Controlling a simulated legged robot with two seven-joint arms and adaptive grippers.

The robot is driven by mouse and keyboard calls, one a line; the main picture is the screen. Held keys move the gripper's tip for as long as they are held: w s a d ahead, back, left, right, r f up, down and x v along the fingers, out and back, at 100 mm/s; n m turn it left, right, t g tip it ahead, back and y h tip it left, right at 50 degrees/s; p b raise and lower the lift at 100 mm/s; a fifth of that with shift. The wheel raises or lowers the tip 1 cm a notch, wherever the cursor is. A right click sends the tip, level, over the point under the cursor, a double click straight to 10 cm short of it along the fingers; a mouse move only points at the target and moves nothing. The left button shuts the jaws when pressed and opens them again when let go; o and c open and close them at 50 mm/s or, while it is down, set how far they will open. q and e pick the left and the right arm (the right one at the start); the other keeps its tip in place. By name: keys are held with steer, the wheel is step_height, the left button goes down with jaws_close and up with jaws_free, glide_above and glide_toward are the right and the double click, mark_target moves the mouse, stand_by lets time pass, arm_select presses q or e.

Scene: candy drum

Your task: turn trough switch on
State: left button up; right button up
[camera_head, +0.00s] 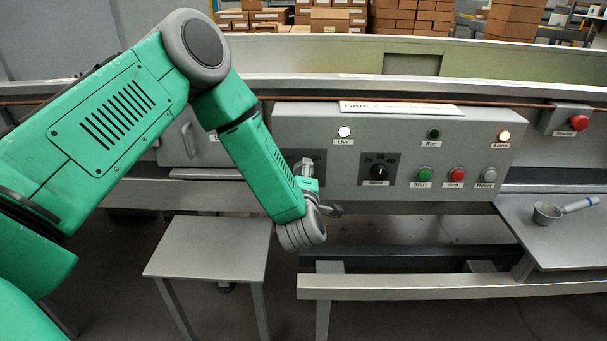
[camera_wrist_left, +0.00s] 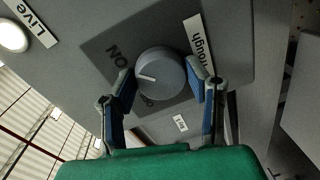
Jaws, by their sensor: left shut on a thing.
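The trough switch is a round grey knob (camera_wrist_left: 160,70) on a dark plate (camera_wrist_left: 101,43) in the left wrist view. The plate carries the words ON and OFF, and a label reading "rough" is partly covered. The knob's white pointer line lies between ON and OFF. My left gripper (camera_wrist_left: 162,84) has its blue-padded fingers on either side of the knob, shut on it. In the head view my left gripper (camera_head: 308,172) is at the left part of the control panel (camera_head: 300,130) and hides most of the switch. My right gripper is not in view.
The panel has a lit Live lamp (camera_head: 344,131), a dark green Run lamp (camera_head: 433,134), a lit Alarm lamp (camera_head: 504,136), a speed dial (camera_head: 379,172) and several push buttons. A red button (camera_head: 579,123) is at right. A metal scoop (camera_head: 547,213) lies on the right shelf (camera_head: 565,240).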

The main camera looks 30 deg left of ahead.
arm_select(q)
steer(key=shift+s+d+f, duration=0.1)
steer(key=shift+d+f, duration=0.05)
steer(key=shift+f, duration=0.1)
steer(key=o, duration=1.1)
steer(key=shift+o, duration=0.2)
steer(key=shift+r, duration=0.1)
steer(key=v, duration=1.1)
steer(key=shift+s+d, duration=0.2)
steer(key=shift+s, duration=0.1)
